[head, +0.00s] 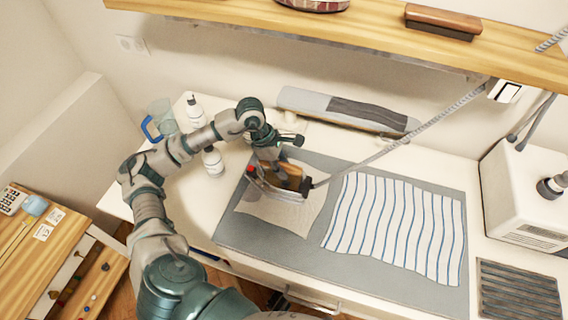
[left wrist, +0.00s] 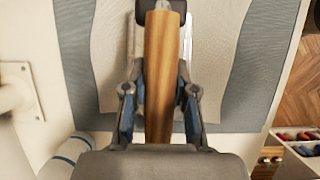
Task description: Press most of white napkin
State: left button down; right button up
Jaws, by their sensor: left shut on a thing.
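My left gripper (head: 270,150) is shut on the wooden handle of an iron (head: 268,188). The wooden handle (left wrist: 163,70) shows between the fingers in the left wrist view, with the left gripper (left wrist: 160,105) around it. The iron is over the upper part of the white napkin (head: 290,214), which lies on the left of the grey ironing mat (head: 250,240). I cannot tell whether its sole touches the cloth. The napkin (left wrist: 115,60) also shows beneath the iron in the left wrist view. My right gripper is not in view.
A blue-striped cloth (head: 395,225) lies on the mat to the right. A grey cord (head: 420,132) runs from the iron to the wall socket.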

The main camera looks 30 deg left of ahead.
pick_arm(q)
jog(key=shift+s+d+r, duration=0.1)
jog(key=shift+s+d, duration=0.05)
jog(key=shift+s, duration=0.45)
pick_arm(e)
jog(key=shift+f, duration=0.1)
pick_arm(q)
jog(key=s+d+b, duration=0.2)
jog(key=s, duration=0.7)
jog(key=shift+s+d+b, duration=0.2)
jog(key=shift+b, duration=0.2)
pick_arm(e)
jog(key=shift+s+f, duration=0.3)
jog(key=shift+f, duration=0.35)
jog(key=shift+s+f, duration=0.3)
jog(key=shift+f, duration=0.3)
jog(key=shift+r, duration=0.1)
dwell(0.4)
pick_arm(q)
notch_tip(320, 180, up, 7)
jog(key=p, duration=0.4)
jog(key=shift+p, duration=0.4)
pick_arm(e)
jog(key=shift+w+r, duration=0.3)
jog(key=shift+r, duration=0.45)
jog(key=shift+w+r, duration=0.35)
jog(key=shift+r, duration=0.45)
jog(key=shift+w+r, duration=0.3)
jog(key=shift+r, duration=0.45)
